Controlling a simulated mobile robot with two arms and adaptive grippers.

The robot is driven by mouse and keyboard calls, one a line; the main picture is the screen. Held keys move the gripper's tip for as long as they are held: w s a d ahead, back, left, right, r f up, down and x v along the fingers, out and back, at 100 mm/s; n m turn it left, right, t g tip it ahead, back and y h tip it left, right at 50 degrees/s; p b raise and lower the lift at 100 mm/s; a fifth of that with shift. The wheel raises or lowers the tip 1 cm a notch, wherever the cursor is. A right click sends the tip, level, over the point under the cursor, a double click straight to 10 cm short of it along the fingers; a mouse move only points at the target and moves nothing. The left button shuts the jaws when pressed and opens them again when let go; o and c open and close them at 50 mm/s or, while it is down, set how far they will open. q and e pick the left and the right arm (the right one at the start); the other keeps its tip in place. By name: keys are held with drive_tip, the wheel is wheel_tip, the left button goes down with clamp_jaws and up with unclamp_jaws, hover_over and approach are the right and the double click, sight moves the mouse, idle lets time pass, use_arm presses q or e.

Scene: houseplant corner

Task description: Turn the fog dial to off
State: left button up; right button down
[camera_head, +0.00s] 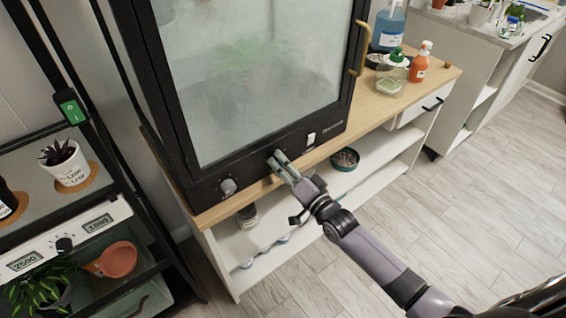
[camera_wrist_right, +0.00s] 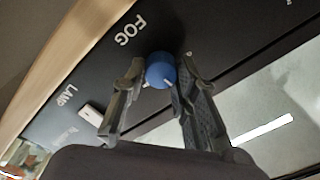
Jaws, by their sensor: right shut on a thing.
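The fog dial is a blue round knob (camera_wrist_right: 160,68) next to the white word FOG on the black front panel of the glass cabinet (camera_head: 262,168). A short pale mark shows on the knob's lower edge in the right wrist view. My right gripper (camera_head: 277,160) reaches the panel from the lower right, and its two fingers stand on either side of the knob, shut on it. In the head view the fingers mostly hide the knob. My left gripper is not in view.
A grey knob (camera_head: 228,187) sits left of my gripper on the panel, and a white lamp switch (camera_head: 311,138) sits right. The cabinet holds haze behind glass. Bottles (camera_head: 420,62) stand on the wooden top at right. A black shelf rack (camera_head: 150,235) stands at left.

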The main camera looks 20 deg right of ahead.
drive_tip(key=n+p, duration=0.1)
drive_tip(key=n, duration=0.5)
drive_tip(key=n+y+p, duration=0.1)
drive_tip(key=n, duration=0.6)
drive_tip(key=shift+n+g, duration=0.3)
drive_tip(key=shift+g, duration=0.1)
drive_tip(key=c, duration=1.3)
unclamp_jaws()
drive_tip(key=v, duration=1.2)
